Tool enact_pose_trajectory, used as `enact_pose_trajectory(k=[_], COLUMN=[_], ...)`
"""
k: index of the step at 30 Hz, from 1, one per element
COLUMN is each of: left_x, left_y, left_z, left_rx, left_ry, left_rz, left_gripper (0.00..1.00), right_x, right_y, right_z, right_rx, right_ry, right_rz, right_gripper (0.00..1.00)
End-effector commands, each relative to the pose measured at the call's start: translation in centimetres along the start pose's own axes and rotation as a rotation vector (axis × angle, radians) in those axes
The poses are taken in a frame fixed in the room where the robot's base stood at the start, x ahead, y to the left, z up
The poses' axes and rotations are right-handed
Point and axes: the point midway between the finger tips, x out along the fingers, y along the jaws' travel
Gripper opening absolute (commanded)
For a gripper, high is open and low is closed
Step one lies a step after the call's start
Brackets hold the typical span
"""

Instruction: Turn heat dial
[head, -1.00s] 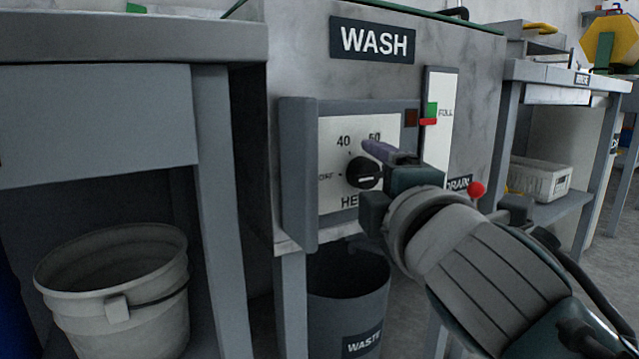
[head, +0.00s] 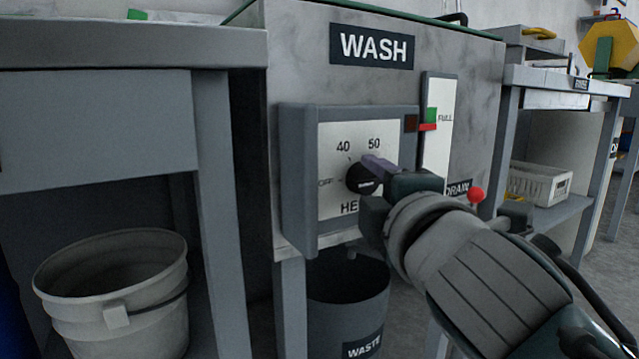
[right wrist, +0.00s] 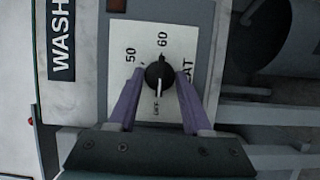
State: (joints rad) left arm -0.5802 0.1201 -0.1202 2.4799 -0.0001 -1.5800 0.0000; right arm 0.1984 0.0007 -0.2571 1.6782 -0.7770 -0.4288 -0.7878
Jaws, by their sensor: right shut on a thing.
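The black round heat dial (head: 356,180) sits on a white panel (head: 335,203) marked OFF, 40 and 50, in a grey box on the front of the WASH tank. The right wrist view shows the dial (right wrist: 158,78) with a white line running toward the OFF mark, and a 60 mark too. My right gripper (head: 368,172) is shut on the dial, with one purple finger on each side of it in the right wrist view. In the head view the gripper hides the panel's right part. My left gripper is out of view.
A level gauge (head: 438,150) with a green and a red mark stands right of the box. A red-knobbed drain lever (head: 476,194) is close to my right wrist. A grey waste bin (head: 345,305) stands below, and a white bucket (head: 112,290) is at the lower left.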

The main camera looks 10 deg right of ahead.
Motion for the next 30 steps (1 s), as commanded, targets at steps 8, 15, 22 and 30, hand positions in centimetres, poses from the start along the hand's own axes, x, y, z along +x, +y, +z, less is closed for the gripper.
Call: enact_pose_trajectory(k=[8, 15, 22, 30], left_x=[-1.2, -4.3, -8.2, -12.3], left_y=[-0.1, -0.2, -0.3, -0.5], left_z=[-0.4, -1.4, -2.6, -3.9], left_rx=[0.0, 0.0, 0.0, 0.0], left_ry=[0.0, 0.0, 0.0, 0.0], left_rz=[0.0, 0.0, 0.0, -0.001], left_gripper=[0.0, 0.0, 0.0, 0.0], right_x=[0.0, 0.0, 0.0, 0.1], right_y=[0.4, 0.9, 1.3, 1.4], right_z=[0.0, 0.0, 0.1, 0.3], right_rx=[0.047, 0.186, 0.382, 0.614], right_ry=[0.0, -0.001, -0.002, -0.002], right_rz=[-0.021, -0.08, -0.162, -0.257], right_gripper=[0.0, 0.0, 0.0, 0.0])
